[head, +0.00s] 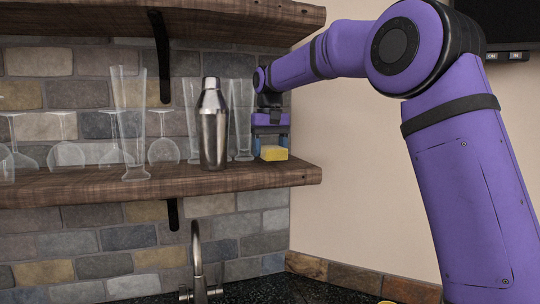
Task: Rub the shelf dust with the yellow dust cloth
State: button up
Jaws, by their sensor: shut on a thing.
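The yellow dust cloth (274,153) is a small yellow block at the right end of the lower wooden shelf (245,178). My gripper (270,140) points down over it and is shut on it, its fingers at the cloth's upper sides. The cloth is at shelf height; I cannot tell whether its underside touches the wood. I cannot make out any dust on the shelf at this size.
A steel shaker (212,125) stands left of my gripper, among tall clear glasses (130,125). Upside-down stemmed glasses (65,152) stand farther left. An upper shelf (200,18) hangs above. A tap (197,260) rises below.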

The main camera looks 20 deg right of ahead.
jog(key=shift+r, duration=2)
jog(key=shift+r, duration=0.15)
jog(key=shift+r, duration=1.35)
